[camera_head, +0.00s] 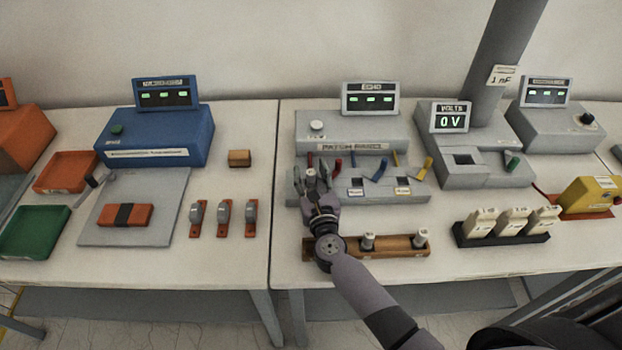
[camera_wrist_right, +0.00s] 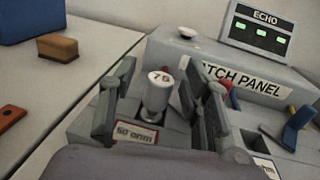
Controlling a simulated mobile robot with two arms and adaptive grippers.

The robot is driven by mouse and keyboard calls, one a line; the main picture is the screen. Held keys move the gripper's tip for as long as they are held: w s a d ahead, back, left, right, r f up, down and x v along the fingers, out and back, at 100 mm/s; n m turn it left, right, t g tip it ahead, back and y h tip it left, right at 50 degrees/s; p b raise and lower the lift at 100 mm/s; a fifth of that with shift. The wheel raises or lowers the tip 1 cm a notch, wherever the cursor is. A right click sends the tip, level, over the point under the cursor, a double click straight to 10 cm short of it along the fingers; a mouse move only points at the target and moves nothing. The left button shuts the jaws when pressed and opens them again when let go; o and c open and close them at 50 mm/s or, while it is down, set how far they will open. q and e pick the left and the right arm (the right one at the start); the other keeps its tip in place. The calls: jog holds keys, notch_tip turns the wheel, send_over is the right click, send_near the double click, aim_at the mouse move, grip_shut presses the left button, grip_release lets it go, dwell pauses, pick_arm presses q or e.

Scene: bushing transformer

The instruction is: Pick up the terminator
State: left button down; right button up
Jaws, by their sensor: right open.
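A small pale cylinder marked "75" (camera_wrist_right: 159,92), which looks like a terminator, stands at the left end of the grey patch panel (camera_wrist_right: 270,150), behind a label that seems to read "50 ohm". My right gripper (camera_wrist_right: 160,100) is open, with one finger on each side of the cylinder; I cannot tell if either touches it. In the head view my right gripper (camera_head: 311,178) is over the panel's left end and largely hides the cylinder. Two similar cylinders stand in a wooden rack (camera_head: 395,244), partly behind my right arm. My left gripper is not in view.
Coloured levers, including a yellow one (camera_head: 424,167), stand along the panel right of the gripper. A black rack with pale blocks (camera_head: 500,236) is further right. A wooden block (camera_head: 240,158) and several orange-based parts lie left. The tabletop between them is clear.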

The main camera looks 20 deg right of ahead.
grip_shut()
dwell(0.4)
